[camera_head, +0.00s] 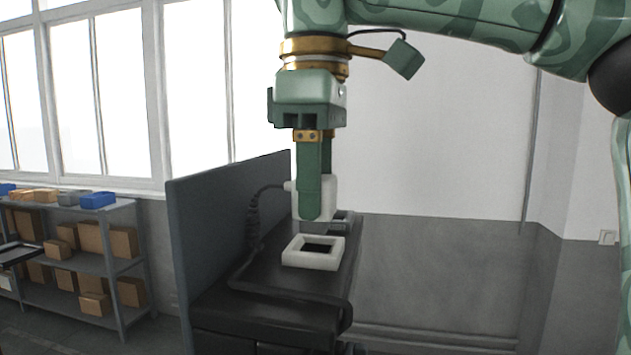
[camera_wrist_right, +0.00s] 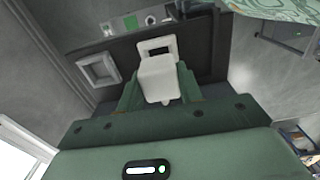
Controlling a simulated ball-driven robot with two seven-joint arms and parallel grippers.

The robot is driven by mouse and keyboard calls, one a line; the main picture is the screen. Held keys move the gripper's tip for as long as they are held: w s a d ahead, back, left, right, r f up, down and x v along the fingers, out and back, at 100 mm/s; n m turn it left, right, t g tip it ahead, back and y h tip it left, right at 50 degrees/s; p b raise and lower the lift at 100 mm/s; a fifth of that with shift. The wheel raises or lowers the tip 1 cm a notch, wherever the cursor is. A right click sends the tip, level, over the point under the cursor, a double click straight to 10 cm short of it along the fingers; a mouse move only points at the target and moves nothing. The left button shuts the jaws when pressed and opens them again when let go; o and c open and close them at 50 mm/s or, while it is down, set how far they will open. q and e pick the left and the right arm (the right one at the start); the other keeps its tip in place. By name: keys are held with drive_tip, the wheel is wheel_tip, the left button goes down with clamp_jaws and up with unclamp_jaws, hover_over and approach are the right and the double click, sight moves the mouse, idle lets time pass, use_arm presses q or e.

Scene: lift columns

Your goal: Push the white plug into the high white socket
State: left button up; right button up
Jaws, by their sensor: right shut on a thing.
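My right gripper (camera_head: 310,212) points straight down and is shut on the white plug (camera_head: 328,197), a white block with a dark cable leaving its left side. In the wrist view the plug (camera_wrist_right: 158,82) sits between the green fingers. A white square socket frame (camera_head: 310,265) with a dark opening stands on the black bench, below and nearer than the plug; the plug is apart from it. I cannot tell which is the high one. My left gripper is not in view.
The bench (camera_head: 270,308) has a grey upright panel (camera_head: 215,235) along its left side. The dark cable (camera_head: 252,225) hangs between panel and plug. A shelf (camera_head: 100,265) with boxes stands far left. The floor right of the bench is clear.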

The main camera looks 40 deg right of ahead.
drive_tip(key=shift+f+b, duration=1.15)
drive_tip(key=shift+f, duration=0.25)
idle(0.5)
drive_tip(key=o, duration=1.6)
drive_tip(key=shift+c, duration=0.2)
wheel_tip(320, 180, up, 7)
drive_tip(key=p, duration=0.7)
drive_tip(key=shift+r+p, duration=0.1)
drive_tip(key=shift+p, duration=0.2)
